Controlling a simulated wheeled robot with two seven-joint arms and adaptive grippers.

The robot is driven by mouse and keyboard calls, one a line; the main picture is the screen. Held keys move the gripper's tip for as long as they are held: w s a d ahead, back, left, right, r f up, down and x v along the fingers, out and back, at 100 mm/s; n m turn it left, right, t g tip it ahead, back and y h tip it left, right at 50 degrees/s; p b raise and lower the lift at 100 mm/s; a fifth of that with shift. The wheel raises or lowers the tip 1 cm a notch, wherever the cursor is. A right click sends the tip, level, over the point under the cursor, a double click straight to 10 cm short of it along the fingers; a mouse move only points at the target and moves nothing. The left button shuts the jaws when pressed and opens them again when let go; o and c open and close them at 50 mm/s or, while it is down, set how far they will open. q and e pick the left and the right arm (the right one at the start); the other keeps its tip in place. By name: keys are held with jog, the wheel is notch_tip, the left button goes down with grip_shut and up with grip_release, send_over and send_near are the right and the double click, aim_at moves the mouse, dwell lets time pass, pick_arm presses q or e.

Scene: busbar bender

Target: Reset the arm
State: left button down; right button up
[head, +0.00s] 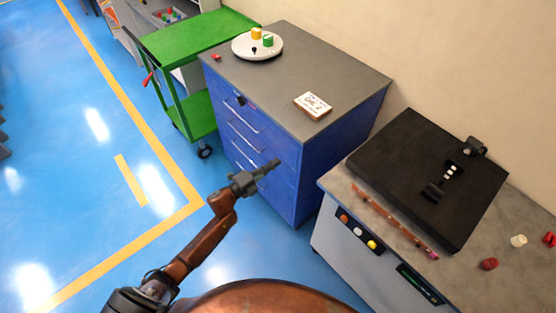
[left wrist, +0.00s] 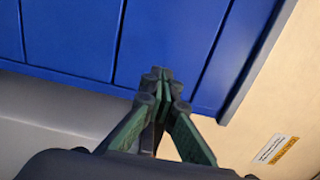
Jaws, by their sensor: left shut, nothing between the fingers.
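My left arm reaches in from the lower left in the head view. My left gripper (head: 268,169) is shut and empty, in front of the blue drawer cabinet (head: 262,150). In the left wrist view the fingers of the left gripper (left wrist: 160,80) meet at their tips, with the blue drawer fronts (left wrist: 70,35) behind them. I cannot tell the exact gap between fingertips and drawers. My right gripper is not in view.
A grey bench (head: 333,181) with a black bender plate (head: 415,165), a copper bar (head: 385,212) and coloured caps stands at right. A white turntable (head: 245,50) and a labelled box (head: 313,105) lie on the cabinet. A green cart (head: 195,38) stands behind.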

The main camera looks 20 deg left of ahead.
pick_arm(q)
jog(key=v, duration=0.9)
jog(key=shift+p, duration=0.45)
jog(key=shift+f, duration=0.1)
